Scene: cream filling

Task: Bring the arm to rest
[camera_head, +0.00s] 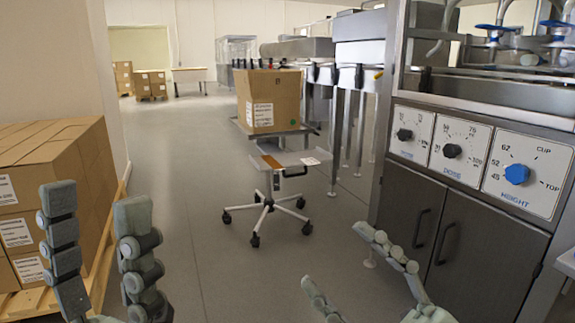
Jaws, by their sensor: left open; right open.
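My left gripper (97,212) is at the lower left, its two jointed grey fingers upright and spread apart, with nothing between them. It stands in front of the stacked boxes in the picture. My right gripper (332,255) is at the lower centre right, its fingers spread and pointing up and to the left. It is open and empty, in front of the floor and the machine's cabinet. Most of both arms is outside the view.
Cardboard boxes (60,155) are stacked on a pallet at the left. A steel machine with a dial panel (475,155) and cabinet doors (450,235) stands at the right.

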